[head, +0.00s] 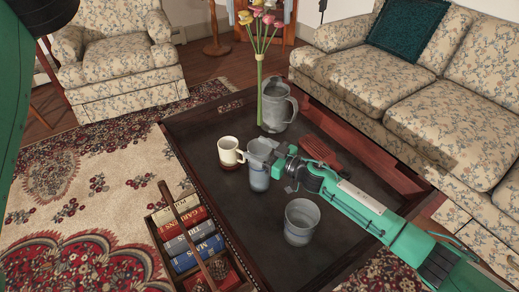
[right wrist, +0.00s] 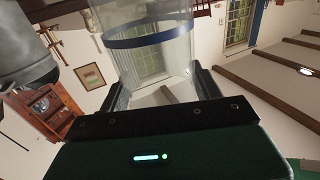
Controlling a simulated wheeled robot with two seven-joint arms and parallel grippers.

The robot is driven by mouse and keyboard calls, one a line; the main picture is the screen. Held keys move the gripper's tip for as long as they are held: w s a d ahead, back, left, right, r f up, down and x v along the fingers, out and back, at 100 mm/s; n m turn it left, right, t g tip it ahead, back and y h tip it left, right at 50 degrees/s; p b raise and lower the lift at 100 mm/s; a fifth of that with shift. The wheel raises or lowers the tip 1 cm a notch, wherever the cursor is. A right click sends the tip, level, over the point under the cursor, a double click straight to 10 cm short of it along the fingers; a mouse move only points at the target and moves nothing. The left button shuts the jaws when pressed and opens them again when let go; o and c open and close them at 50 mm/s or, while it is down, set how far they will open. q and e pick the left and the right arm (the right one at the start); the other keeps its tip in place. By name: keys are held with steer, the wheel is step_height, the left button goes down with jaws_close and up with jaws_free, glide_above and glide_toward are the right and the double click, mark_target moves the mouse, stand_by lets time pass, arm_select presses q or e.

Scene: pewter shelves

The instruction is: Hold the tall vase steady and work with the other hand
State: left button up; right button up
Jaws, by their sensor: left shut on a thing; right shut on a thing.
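No gripper touches the vase. My right gripper (head: 272,163) is shut on a clear tumbler (head: 258,178) with a blue band. The tumbler also shows between the fingers in the right wrist view (right wrist: 150,45). It is upright close to the tabletop; I cannot tell whether it touches. My left arm shows at the left edge of the head view, but its gripper is not visible there.
A cream and brown mug (head: 230,152) stands just left of the tumbler. A wooden caddy (head: 166,190) with books is at the table's left. A ribbed red object (head: 320,152) lies behind my right arm.

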arm_select(q)
steer(key=shift+f, duration=0.1)
stand_by(0.3)
step_height(320, 180, down, 13)
stand_by(1.4)
steer(key=o, duration=1)
steer(key=shift+r, duration=0.2)
step_height(320, 180, up, 12)
steer(key=shift+f, duration=0.1)
arm_select(e)
steer(key=o, duration=1.4)
